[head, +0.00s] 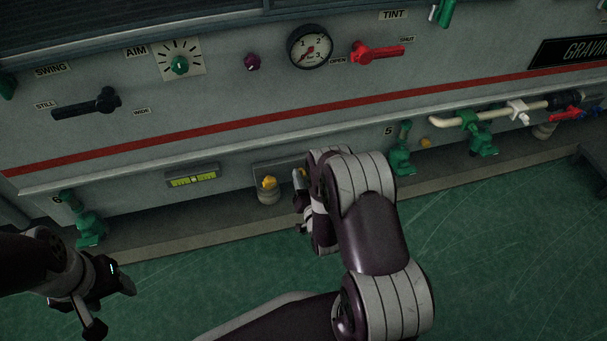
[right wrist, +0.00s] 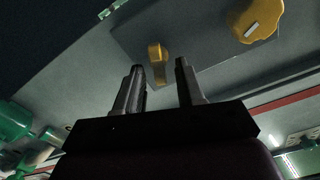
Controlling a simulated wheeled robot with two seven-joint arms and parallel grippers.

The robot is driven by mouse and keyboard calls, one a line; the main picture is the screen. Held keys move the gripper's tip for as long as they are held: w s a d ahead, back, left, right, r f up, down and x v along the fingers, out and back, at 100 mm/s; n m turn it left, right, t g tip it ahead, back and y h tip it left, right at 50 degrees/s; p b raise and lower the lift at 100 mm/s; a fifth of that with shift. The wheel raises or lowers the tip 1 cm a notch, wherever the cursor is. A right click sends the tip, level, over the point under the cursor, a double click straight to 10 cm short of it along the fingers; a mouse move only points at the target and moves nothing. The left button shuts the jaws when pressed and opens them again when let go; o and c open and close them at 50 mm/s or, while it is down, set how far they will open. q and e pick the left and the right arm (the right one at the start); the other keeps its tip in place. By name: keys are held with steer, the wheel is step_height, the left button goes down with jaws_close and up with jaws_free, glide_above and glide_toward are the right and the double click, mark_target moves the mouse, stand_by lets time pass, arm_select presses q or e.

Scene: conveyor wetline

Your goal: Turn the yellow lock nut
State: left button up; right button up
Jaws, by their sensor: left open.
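Two yellow parts are on the grey panel in the right wrist view: a small upright one (right wrist: 157,50) on a flat plate, and a larger rounded knob (right wrist: 262,22) with a pale bar at the upper right. I cannot tell for sure which is the lock nut. In the head view a yellow part (head: 269,182) sits low on the machine, and another (head: 302,172) is mostly hidden by my right arm. My right gripper (right wrist: 159,66) is open, with the small yellow part beyond its fingertips, apparently untouched. My left gripper (head: 112,306) is open and empty at the lower left.
Green valves (head: 90,220) and (head: 401,155) stand along the machine's base. A yellow level gauge (head: 193,180) is on the lower panel. A pressure gauge (head: 310,47), a red lever (head: 377,51) and a black lever (head: 87,105) are higher up. The green floor is clear at right.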

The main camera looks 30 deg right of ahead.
jaws_close()
steer(key=shift+m, duration=0.3)
steer(key=m, duration=0.2)
steer(key=m+p, duration=0.1)
steer(key=m, duration=0.2)
steer(key=m+p, duration=0.1)
steer(key=m, duration=0.1)
steer(key=shift+s+d+f, duration=0.1)
steer(key=shift+d+f, duration=0.15)
steer(key=shift+d, duration=0.05)
steer(key=m, duration=0.4)
steer(key=f+m, duration=0.1)
steer(key=m, duration=0.7)
steer(key=shift+f+p, duration=0.15)
steer(key=shift+p, duration=0.2)
steer(key=shift+m, duration=0.5)
